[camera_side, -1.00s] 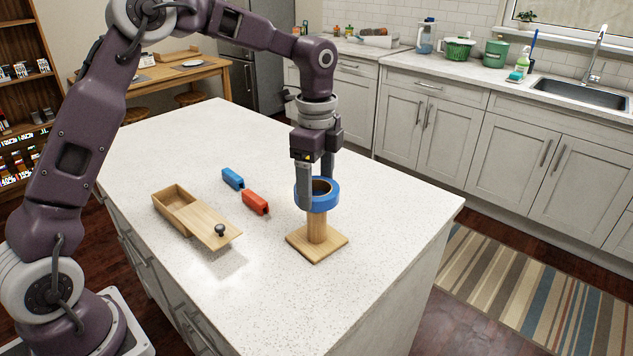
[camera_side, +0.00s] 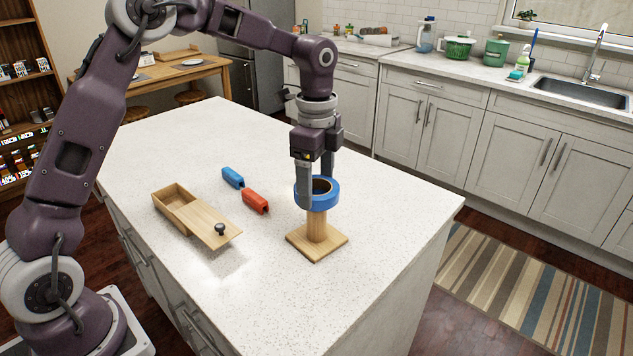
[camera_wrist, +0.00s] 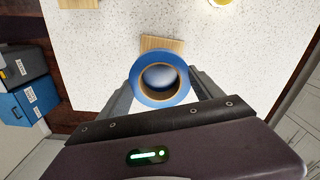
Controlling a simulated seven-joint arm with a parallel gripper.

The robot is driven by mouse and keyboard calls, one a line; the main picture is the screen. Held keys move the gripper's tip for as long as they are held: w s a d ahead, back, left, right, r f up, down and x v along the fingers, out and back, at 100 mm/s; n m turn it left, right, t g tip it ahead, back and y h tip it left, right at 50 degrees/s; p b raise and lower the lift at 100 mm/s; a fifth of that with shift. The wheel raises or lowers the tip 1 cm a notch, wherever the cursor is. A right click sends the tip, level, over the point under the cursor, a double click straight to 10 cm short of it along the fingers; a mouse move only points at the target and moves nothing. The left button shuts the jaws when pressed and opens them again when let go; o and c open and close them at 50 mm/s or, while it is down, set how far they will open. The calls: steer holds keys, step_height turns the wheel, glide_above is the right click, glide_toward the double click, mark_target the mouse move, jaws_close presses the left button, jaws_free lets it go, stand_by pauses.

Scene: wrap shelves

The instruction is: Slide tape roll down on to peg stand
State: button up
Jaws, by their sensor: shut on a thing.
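A blue tape roll (camera_side: 327,202) with a tan core is held level at the top of the wooden peg stand (camera_side: 330,243). My gripper (camera_side: 316,196) points down with its fingers shut on the roll. The roll also shows between the fingers in the wrist view (camera_wrist: 141,92). The post shows below the roll, above the square base. The roll hides the post's top in the side view, so I cannot tell whether the post is inside the ring. In the wrist view, part of the stand's base (camera_wrist: 160,42) shows beyond the roll.
A wooden box (camera_side: 172,208) with a partly slid-open lid (camera_side: 212,228) lies further left. The counter in front of the stand is clear.

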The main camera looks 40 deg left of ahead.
mark_target(317, 223)
steer(key=shift+f, duration=5.15)
steer(key=o, duration=1.5)
steer(key=shift+r, duration=0.1)
step_height(317, 223, up, 6)
steer(key=shift+r, duration=0.45)
